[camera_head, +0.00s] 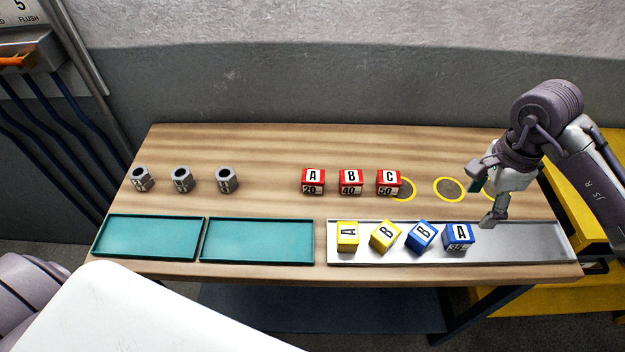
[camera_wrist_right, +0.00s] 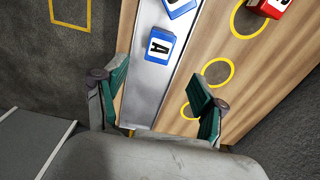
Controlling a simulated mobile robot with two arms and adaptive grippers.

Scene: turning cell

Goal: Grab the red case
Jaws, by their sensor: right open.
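Three red cases stand in a row on the wooden table: A 20 (camera_head: 313,181), B 40 (camera_head: 351,182) and C 50 (camera_head: 389,183). Each has a white lettered label on top. Case C overlaps the left side of a yellow ring (camera_head: 411,194). A red case (camera_wrist_right: 272,6) shows at the upper right edge of the right wrist view. My right gripper (camera_head: 488,198) is open and empty, to the right of the red cases, near the back edge of the metal tray. Its open fingers also show in the right wrist view (camera_wrist_right: 158,88). My left gripper is not in view.
The metal tray (camera_head: 530,246) holds yellow cases (camera_head: 347,236) and blue cases (camera_head: 459,237), with its right part bare. Two teal trays (camera_head: 258,241) lie empty at front left. Grey nuts (camera_head: 227,180) stand behind them. Another yellow ring (camera_head: 449,189) is empty.

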